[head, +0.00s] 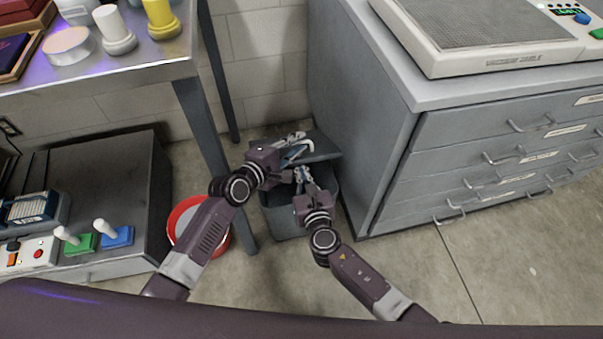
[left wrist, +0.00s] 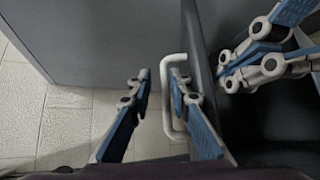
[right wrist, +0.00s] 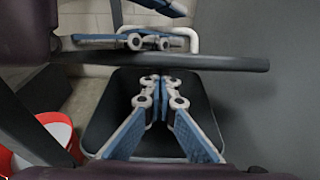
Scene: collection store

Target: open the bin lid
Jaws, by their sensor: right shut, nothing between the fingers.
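The bin (head: 285,217) stands on the floor between the table leg and the drawer cabinet. Its dark lid (head: 322,149) is raised at the back, and the dark inside of the bin (right wrist: 108,112) shows in the right wrist view. My left gripper (head: 297,146) is at the lid. In the left wrist view its fingers (left wrist: 158,80) are apart, one on each side of the pale handle bar (left wrist: 166,118) on the lid (left wrist: 199,65); contact is unclear. My right gripper (head: 302,176) is shut and empty over the bin opening, in front of the lid's edge (right wrist: 160,62).
The grey drawer cabinet (head: 362,130) stands close on the right. A table leg (head: 214,135) and a red-rimmed bucket (head: 176,216) are close on the left. A block wall (head: 265,70) is behind. The floor (head: 500,250) at the front right is clear.

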